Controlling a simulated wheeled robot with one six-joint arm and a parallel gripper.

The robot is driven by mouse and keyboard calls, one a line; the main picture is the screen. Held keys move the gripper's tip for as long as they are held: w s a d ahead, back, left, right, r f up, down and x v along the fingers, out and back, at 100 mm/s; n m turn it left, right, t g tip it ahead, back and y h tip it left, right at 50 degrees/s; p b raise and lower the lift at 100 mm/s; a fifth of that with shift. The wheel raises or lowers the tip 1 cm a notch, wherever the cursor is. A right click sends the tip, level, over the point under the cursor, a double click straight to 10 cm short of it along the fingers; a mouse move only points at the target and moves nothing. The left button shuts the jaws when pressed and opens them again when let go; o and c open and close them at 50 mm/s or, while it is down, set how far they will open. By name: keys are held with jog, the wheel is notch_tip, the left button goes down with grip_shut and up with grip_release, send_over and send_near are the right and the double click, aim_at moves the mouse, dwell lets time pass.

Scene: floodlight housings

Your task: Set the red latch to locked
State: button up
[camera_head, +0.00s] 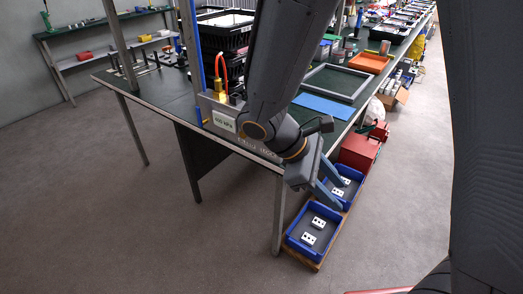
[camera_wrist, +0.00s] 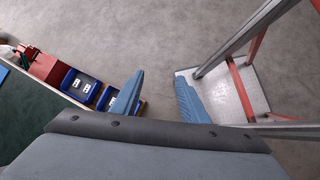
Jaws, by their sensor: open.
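I cannot make out a red latch or a floodlight housing in either view. My gripper (camera_head: 334,188) hangs off the front edge of the green-topped bench, near the blue bins. In the wrist view my gripper (camera_wrist: 160,80) has its two blue-grey fingers spread apart, with only bare floor between the tips. It holds nothing. My arm hides part of the bench top in the head view.
Two blue bins (camera_head: 288,240) with white parts stand low beside the bench (camera_head: 170,92), near a red box (camera_head: 357,152). An empty grey frame (camera_head: 308,101) and blue mat (camera_head: 322,107) lie on the bench. Floor is clear left.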

jog(key=w+a+f+n+t+h+b, duration=0.15)
jog(key=w+a+n+t+b, duration=0.25)
jog(key=w+a+n+t, duration=0.55)
jog(key=w+a+n+t+h+b, duration=0.2)
jog(key=w+a+n+t+b, duration=0.3)
jog(key=a, duration=0.7)
jog(key=p+x, duration=0.1)
jog(key=x, duration=0.6)
jog(key=shift+d+r+t, duration=0.3)
jog(key=shift+r+t, duration=0.05)
jog(key=shift+w+n+y, duration=0.15)
jog(key=shift+n+y, duration=0.1)
jog(key=shift+c, duration=0.5)
jog(key=shift+f, duration=0.1)
grip_shut()
